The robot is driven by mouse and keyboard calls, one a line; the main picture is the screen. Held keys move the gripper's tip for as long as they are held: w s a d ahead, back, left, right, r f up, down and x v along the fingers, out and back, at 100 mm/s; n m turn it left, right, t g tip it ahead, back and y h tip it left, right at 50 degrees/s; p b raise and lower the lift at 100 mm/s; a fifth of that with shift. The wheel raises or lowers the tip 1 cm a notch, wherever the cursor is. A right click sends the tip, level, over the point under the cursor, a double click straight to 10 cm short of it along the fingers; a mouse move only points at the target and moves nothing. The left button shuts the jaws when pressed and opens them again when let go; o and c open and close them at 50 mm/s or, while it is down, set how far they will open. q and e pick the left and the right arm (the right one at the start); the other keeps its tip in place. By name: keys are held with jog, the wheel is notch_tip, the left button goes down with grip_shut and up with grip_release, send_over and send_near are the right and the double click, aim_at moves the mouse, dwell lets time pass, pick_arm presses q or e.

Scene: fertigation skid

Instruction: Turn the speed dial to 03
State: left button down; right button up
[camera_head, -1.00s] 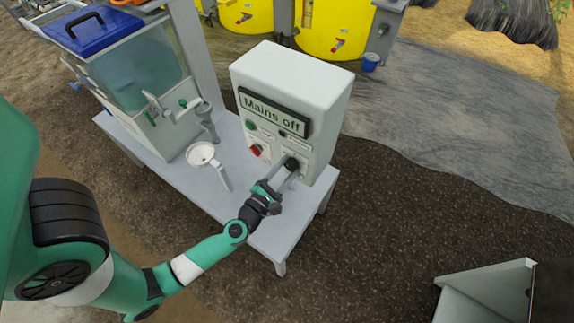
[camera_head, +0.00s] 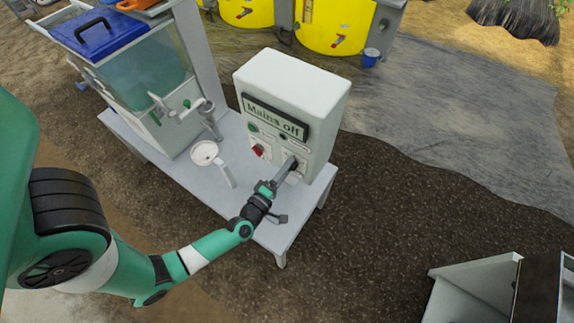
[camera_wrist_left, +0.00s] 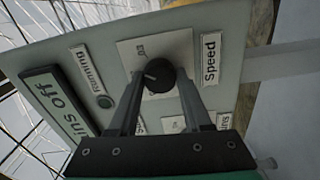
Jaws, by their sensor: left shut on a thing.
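The speed dial (camera_wrist_left: 158,76) is a round black knob with a pale pointer mark, on a white scale plate beside the "Speed" label (camera_wrist_left: 210,59) in the left wrist view. My left gripper (camera_head: 289,165) reaches the lower right of the control box (camera_head: 322,95) front. In the wrist view its two fingers close on the dial from both sides. In the head view the fingers hide the dial. The box display (camera_head: 275,118) reads "Mains off". My right gripper is not in view.
A red switch (camera_head: 258,150) and a green button (camera_head: 252,127) sit left of the dial on the box. A white funnel-like cup (camera_head: 205,153) and a clear tank with a blue lid (camera_head: 98,31) stand left on the table (camera_head: 235,205).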

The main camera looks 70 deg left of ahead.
pick_arm(q)
jog(key=m+p, duration=0.2)
jog(key=m, duration=0.2)
jog(key=shift+r+m, duration=0.15)
jog(key=shift+m, duration=0.25)
dwell(0.4)
jog(key=shift+c, duration=1.7)
grip_release()
jog(key=p+v, duration=0.2)
jog(key=v, duration=0.9)
jog(key=shift+s+d, duration=0.15)
jog(key=shift+s, duration=0.1)
